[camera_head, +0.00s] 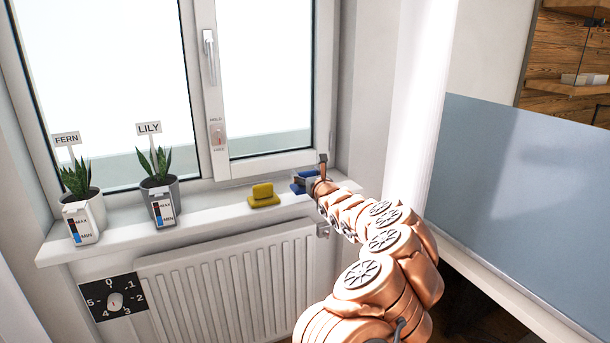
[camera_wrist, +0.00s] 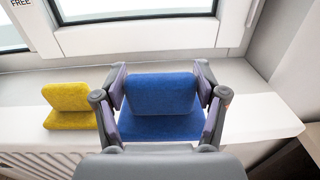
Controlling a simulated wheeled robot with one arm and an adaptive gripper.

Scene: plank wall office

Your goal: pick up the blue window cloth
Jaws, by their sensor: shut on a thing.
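The blue window cloth (camera_wrist: 160,95) is a folded blue piece with an upright part and a flat base. In the wrist view it sits between the two fingers of my gripper (camera_wrist: 160,100), one finger against each side. My gripper is shut on it, at the right part of the white window sill. In the head view only a bit of the blue cloth (camera_head: 299,186) shows, beside my gripper (camera_head: 312,184); the rest is hidden by my gripper and arm. I cannot tell whether the cloth still touches the sill.
A yellow cloth (camera_head: 263,194) of the same shape sits just left on the sill (camera_head: 222,212). Potted plants marked FERN (camera_head: 92,215) and LILY (camera_head: 160,201) stand further left. A radiator (camera_head: 230,280) is below, the window behind, and a grey-blue panel (camera_head: 520,205) at right.

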